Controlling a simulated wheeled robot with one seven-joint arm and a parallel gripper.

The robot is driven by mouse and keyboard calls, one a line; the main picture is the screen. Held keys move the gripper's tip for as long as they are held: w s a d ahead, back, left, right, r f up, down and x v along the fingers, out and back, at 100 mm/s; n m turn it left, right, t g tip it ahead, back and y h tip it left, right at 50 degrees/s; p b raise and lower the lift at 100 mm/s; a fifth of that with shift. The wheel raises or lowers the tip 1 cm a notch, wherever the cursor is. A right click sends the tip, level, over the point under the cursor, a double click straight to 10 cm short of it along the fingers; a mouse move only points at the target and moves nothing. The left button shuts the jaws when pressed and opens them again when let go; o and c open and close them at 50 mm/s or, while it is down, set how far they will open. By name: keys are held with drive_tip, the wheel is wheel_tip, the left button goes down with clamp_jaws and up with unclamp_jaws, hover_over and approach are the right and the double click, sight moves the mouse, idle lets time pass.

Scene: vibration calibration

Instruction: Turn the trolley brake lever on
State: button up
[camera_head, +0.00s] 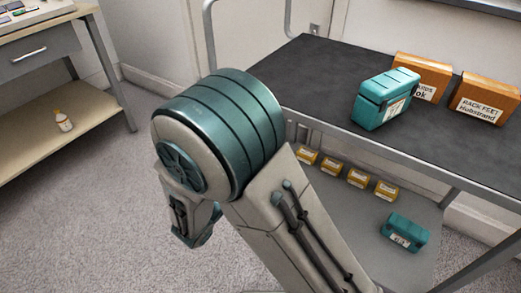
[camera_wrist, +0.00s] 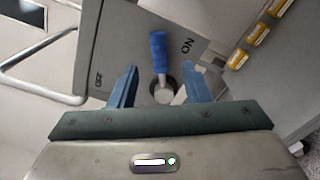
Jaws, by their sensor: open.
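The brake lever has a blue grip (camera_wrist: 158,50) on a pale metal stem and round pivot, set on a grey plate (camera_wrist: 120,45) in the wrist view. The lever points up in that view, with the ON mark (camera_wrist: 187,46) to its right and the OFF mark (camera_wrist: 98,80) to its left. My gripper (camera_wrist: 161,68) is open, one finger on each side of the lever's lower part, with gaps visible. I cannot tell the depth between the fingers and the lever. In the head view the lever is not visible, and my arm covers part of the trolley (camera_head: 310,68).
A teal case (camera_head: 385,98) and two orange boxes (camera_head: 425,75) (camera_head: 485,98) stand on the trolley's dark top. Several small yellow boxes (camera_head: 357,177) and a teal box (camera_head: 404,233) sit on its lower shelf. A bench (camera_head: 60,125) with a bottle (camera_head: 63,121) stands at left. Carpet between is clear.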

drive_tip(key=p+v, duration=0.1)
drive_tip(key=v, duration=0.6)
drive_tip(key=shift+s, duration=0.15)
drive_tip(key=shift+a, duration=0.1)
drive_tip(key=s+d+r+m+g+p, duration=0.2)
drive_tip(key=d+r+m+g+p, duration=0.3)
drive_tip(key=d+r+g+p, duration=0.35)
drive_tip(key=s+d+r+m+g+p, duration=0.3)
drive_tip(key=d+r+m+g+p, duration=0.25)
drive_tip(key=d+r+p, duration=0.45)
drive_tip(key=s+d+r+m+t+y+p, duration=0.1)
drive_tip(key=r+m+y+p, duration=0.2)
drive_tip(key=r, duration=0.7)
drive_tip(key=s+d+r+m+y+p, duration=0.1)
drive_tip(key=r+m+y+p, duration=0.3)
drive_tip(key=r+p, duration=0.7)
drive_tip(key=d+y, duration=0.1)
drive_tip(key=y, duration=0.1)
drive_tip(key=shift+s+d+t+y, duration=0.25)
drive_tip(key=shift+s+t+y, duration=0.05)
drive_tip(key=shift+t+y, duration=0.1)
